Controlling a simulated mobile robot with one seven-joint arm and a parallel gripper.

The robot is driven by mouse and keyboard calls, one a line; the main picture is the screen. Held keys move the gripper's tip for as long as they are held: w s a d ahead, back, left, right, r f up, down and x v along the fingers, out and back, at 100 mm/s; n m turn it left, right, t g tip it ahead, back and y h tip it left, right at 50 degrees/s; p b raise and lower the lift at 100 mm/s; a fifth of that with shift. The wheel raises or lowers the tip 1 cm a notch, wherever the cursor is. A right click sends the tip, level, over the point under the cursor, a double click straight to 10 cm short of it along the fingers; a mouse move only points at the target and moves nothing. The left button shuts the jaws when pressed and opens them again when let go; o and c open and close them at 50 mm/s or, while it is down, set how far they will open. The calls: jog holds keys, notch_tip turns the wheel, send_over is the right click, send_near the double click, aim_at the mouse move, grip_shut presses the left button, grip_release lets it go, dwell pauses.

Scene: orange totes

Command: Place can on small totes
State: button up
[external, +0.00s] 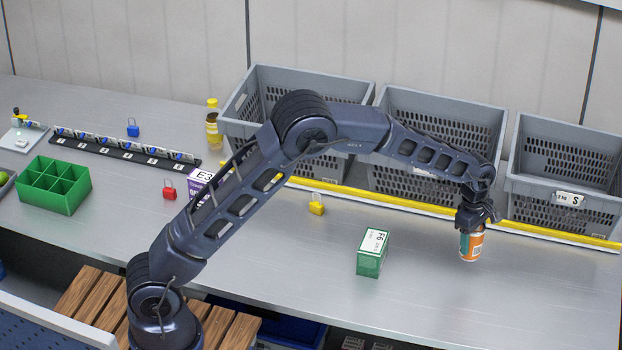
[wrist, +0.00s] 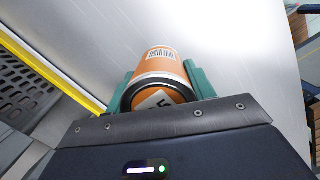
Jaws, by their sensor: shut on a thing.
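An orange can with a white label (external: 471,246) is below my gripper (external: 474,226) at the right side of the metal table in the external view. In the wrist view the can (wrist: 158,65) sits between the two green fingers of my gripper (wrist: 160,88), with its dark-rimmed end toward the camera. The gripper is shut on the can. I cannot tell whether the can touches the table. Grey totes stand along the back: a left one (external: 310,75), a middle one (external: 440,97) and a right one (external: 565,127) with an "S" label.
A yellow rail (external: 560,235) runs in front of the totes. A green box (external: 372,252) stands left of the can, and a yellow padlock (external: 316,204) lies farther left. A green divided bin (external: 54,186) is at far left. The table front of the can is clear.

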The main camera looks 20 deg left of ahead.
jog(key=shift+f, duration=4.7)
jog(key=shift+f, duration=0.15)
jog(key=o, duration=1.2)
jog(key=r, duration=0.4)
jog(key=a+r, duration=0.1)
jog(key=r, duration=0.7)
jog(key=shift+w+a+r, duration=0.2)
jog(key=shift+w+a, duration=0.05)
jog(key=shift+w, duration=0.15)
